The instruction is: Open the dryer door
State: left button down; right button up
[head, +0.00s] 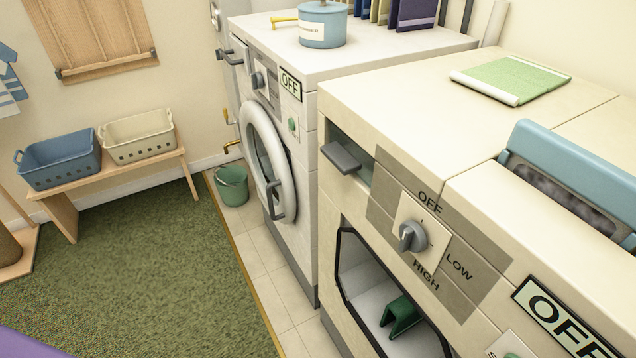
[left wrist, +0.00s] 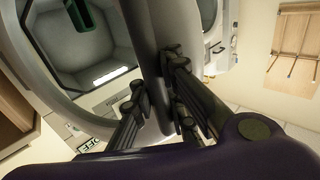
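The near cream machine (head: 440,105), with an OFF, LOW and HIGH knob (head: 412,235), appears to be the dryer. Its front has a dark-framed octagonal window or opening (head: 352,275); I cannot tell whether glass covers it. A green piece (head: 401,316) shows inside. The left wrist view also shows the octagonal opening (left wrist: 88,65) and the green piece (left wrist: 78,14). My left gripper (left wrist: 153,75) has its fingers apart on either side of a grey bar (left wrist: 150,25), possibly the door's handle or edge. Contact is unclear. My right gripper is not in view.
A white washer (head: 300,62) with a round door (head: 268,160) stands beyond the dryer. A green bucket (head: 231,186) stands on the floor by the washer. A bench (head: 120,174) holds two baskets. The green rug (head: 140,275) in front is clear.

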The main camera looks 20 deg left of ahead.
pick_arm(q)
jog(key=shift+s+a, duration=0.4)
jog(key=c, duration=1.8)
grip_release()
jog(key=shift+o, duration=0.4)
jog(key=shift+d, duration=0.1)
jog(key=s, duration=1.2)
jog(key=shift+c, duration=0.2)
